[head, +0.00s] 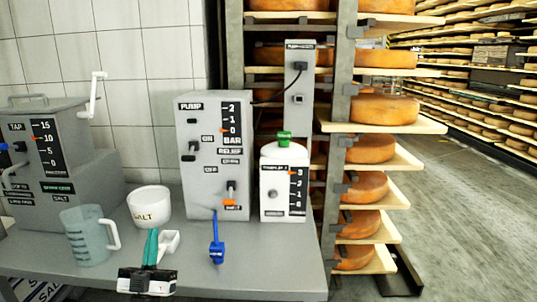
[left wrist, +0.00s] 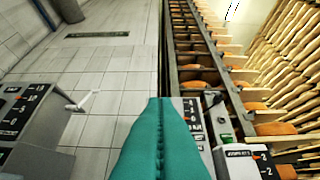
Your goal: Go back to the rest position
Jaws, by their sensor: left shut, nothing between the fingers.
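My left gripper (head: 152,234) shows low in the head view, its teal fingers pressed together and pointing away over the grey table (head: 250,270). In the left wrist view its shut teal fingers (left wrist: 161,102) fill the lower middle, with nothing between them. A white salt bowl (head: 150,205) stands just beyond the fingertips in the head view. A small white scoop-like item (head: 169,244) shows right beside the fingers; I cannot tell whether they touch. My right gripper is in neither view.
A clear measuring jug (head: 88,240) stands left of the gripper. A blue-handled tool (head: 216,243) is to the right, before the grey pump box (head: 213,160). A grey brine machine (head: 65,150) is at left, a white canister (head: 284,180) at right. Cheese shelves (head: 400,165) stand beyond; the floor at right is clear.

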